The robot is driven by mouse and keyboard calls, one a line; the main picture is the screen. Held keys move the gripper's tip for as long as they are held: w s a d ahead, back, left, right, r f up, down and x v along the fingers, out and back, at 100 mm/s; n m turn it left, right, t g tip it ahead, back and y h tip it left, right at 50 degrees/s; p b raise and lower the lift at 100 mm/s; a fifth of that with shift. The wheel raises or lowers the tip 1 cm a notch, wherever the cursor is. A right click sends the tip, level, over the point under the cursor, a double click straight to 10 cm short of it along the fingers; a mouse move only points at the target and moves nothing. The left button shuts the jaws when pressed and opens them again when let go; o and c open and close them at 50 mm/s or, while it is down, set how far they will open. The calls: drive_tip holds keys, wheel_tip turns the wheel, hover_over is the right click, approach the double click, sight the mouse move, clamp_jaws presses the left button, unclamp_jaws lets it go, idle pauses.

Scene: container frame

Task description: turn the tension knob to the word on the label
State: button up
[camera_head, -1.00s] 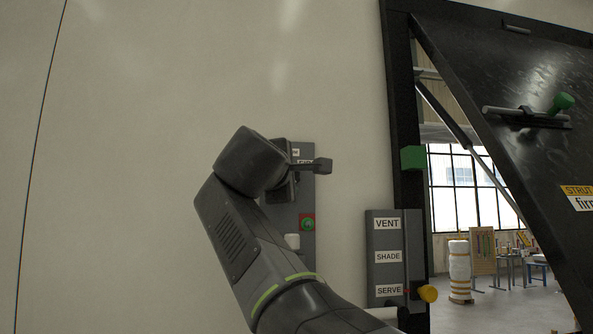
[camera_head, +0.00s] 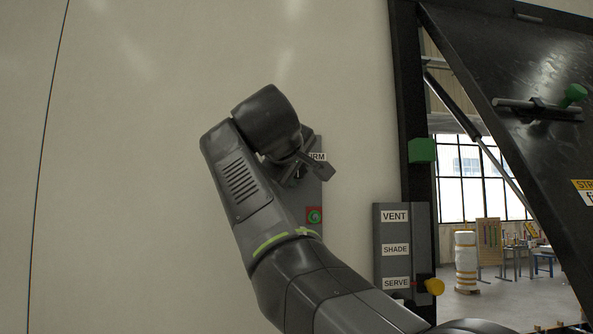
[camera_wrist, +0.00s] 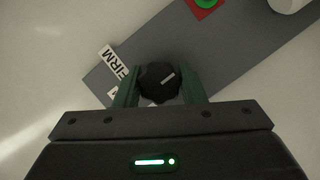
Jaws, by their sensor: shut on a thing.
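The black tension knob (camera_wrist: 152,90) sits on a grey panel (camera_wrist: 235,45) in the wrist view. Its white pointer line lies on its right side, slanting slightly up. My gripper (camera_wrist: 158,84) is shut on the knob, one green finger on each side. A white label reading FIRM (camera_wrist: 112,63) is up and left of the knob, and a second label below it is mostly hidden by a finger. In the head view my arm hides the knob, with the FIRM label (camera_head: 318,156) partly showing. A yellow and white label (camera_head: 583,190) on the black hatch is cut off at the right edge.
To the right, a grey panel (camera_head: 386,235) reads VENT, SHADE and SERVE, with a yellow knob (camera_head: 434,286) by SERVE. The black hatch (camera_head: 500,75) stands propped open.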

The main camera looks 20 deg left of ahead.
drive_tip(key=shift+f, duration=0.2)
drive_tip(key=o, duration=1)
drive_tip(key=shift+r, duration=0.1)
drive_tip(key=b+v, duration=0.1)
drive_tip(key=v, duration=1.2)
drive_tip(key=shift+s+d+b, duration=0.2)
drive_tip(key=shift+s+b, duration=0.15)
drive_tip(key=shift+s, duration=0.05)
drive_tip(key=shift+w, duration=0.1)
drive_tip(key=p+x, duration=0.1)
drive_tip(key=x, duration=1.2)
drive_tip(key=shift+w+a+p, duration=0.15)
drive_tip(key=shift+w+p, duration=0.15)
drive_tip(key=shift+p, duration=0.05)
drive_tip(key=shift+s, duration=0.15)
